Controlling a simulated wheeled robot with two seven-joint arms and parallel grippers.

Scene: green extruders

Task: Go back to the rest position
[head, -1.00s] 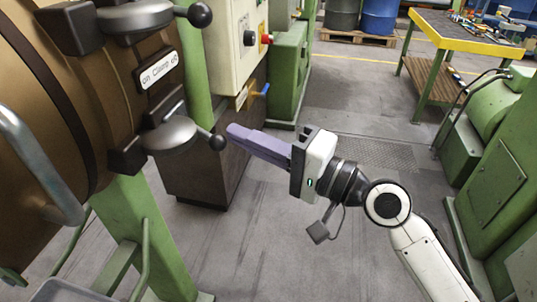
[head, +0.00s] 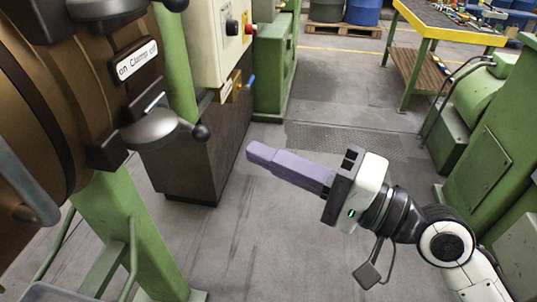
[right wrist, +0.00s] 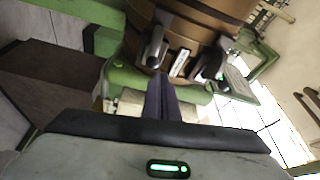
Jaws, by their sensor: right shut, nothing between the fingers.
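My right gripper (head: 252,153) reaches in from the lower right in the head view, over the open floor. Its purple fingers are closed together with nothing between them, pointing left and slightly up. In the right wrist view its fingers (right wrist: 163,92) are also together, pointing towards the brown machine body. The fingers are apart from the machine and the cabinet in the head view. My left gripper is in neither view.
A brown machine (head: 60,110) with black-knobbed clamp levers (head: 155,130) and a green leg (head: 125,225) stands at left. A control box (head: 217,50) is behind it. Green machinery (head: 490,160) stands at right. A yellow-edged workbench (head: 440,30) is further back. Grey floor (head: 230,250) is free between.

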